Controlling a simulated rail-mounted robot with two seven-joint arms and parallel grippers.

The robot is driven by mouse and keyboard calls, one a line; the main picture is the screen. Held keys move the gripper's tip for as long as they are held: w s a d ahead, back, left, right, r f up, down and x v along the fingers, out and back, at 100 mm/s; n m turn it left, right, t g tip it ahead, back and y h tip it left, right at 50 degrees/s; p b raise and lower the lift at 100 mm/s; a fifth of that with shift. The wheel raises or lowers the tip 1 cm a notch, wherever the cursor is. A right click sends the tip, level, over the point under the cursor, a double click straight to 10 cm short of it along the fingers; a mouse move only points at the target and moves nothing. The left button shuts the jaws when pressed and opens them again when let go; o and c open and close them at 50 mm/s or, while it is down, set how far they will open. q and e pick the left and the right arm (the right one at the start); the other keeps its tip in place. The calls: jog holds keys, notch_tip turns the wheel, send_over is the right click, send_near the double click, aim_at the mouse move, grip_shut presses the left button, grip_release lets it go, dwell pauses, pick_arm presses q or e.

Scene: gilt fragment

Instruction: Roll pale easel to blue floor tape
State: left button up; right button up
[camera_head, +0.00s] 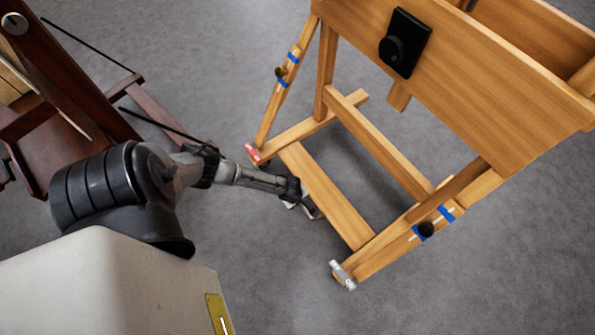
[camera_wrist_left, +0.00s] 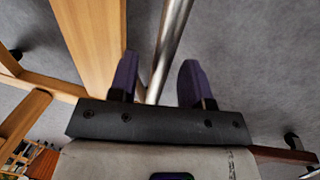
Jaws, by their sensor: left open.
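The pale wooden easel (camera_head: 327,197) stands at the right in the head view, with a black knob plate and small blue tape bands on its side struts. Its wood shows at the left of the left wrist view (camera_wrist_left: 92,40). My left gripper (camera_head: 308,207) is low beside the easel's lower crossbar. In the left wrist view my left gripper (camera_wrist_left: 158,78) is open, with a metal rod (camera_wrist_left: 172,40) between its two purple fingers. I cannot tell whether the fingers touch the rod. No blue floor tape shows on the floor. My right gripper is out of view.
A dark red-brown wooden frame (camera_head: 60,75) stands at the left, with thin black rods reaching toward my left arm. The grey floor (camera_head: 215,45) is clear between it and the easel, and also at the lower right.

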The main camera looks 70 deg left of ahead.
pick_arm(q)
grip_shut()
dwell(0.5)
